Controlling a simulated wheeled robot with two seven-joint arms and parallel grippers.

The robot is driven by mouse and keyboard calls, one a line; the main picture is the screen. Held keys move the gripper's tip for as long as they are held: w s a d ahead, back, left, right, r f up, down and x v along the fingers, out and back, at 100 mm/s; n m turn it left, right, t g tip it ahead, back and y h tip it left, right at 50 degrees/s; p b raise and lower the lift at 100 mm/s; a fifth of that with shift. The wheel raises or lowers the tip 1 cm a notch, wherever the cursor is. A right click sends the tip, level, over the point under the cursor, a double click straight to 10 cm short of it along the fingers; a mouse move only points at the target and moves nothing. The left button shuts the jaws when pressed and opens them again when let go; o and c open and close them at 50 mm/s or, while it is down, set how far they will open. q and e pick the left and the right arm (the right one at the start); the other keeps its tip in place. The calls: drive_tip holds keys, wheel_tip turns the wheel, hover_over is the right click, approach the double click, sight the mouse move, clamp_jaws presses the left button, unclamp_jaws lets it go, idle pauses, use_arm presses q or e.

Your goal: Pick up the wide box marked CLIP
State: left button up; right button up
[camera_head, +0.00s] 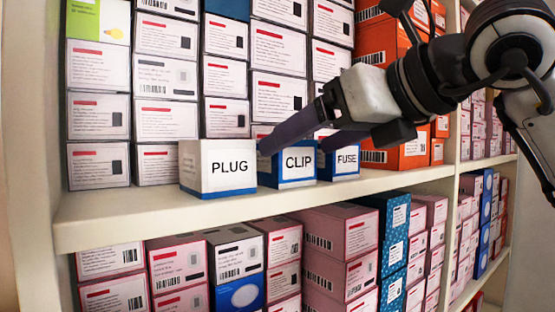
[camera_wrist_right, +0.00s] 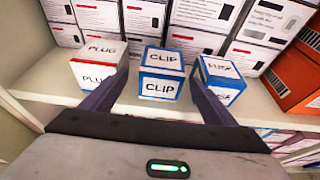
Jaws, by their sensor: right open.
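The CLIP box (camera_head: 298,162) is white with a blue lower part and stands on the shelf between the PLUG box (camera_head: 218,168) and the FUSE box (camera_head: 346,158). My right gripper (camera_head: 292,146) reaches in from the upper right, its fingers partly covering the top of the CLIP box. In the right wrist view the CLIP box (camera_wrist_right: 161,73) shows between the two spread fingers (camera_wrist_right: 158,80), with a gap on each side. The left finger overlaps the PLUG box (camera_wrist_right: 97,66), the right the FUSE box (camera_wrist_right: 221,80). My left gripper is not in view.
Stacked white cartons (camera_head: 165,78) stand close behind the three boxes. Orange cartons (camera_head: 385,150) are to the right. The shelf (camera_head: 130,219) has a narrow bare strip in front; pink and blue cartons (camera_head: 340,232) fill the level below.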

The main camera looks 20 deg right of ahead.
drive_tip(key=shift+x, duration=1.05)
drive_tip(key=shift+w+f, duration=0.15)
drive_tip(key=shift+w, duration=0.1)
drive_tip(key=p+x, duration=0.2)
drive_tip(key=x, duration=0.2)
drive_tip(key=shift+w+f, duration=0.1)
drive_tip(key=shift+w, duration=0.25)
use_arm(q)
drive_tip(key=shift+s+a+r, duration=0.1)
drive_tip(key=shift+s+a, duration=0.2)
drive_tip(key=shift+s, duration=0.5)
use_arm(e)
drive_tip(key=shift+c, duration=0.7)
drive_tip(key=c, duration=1)
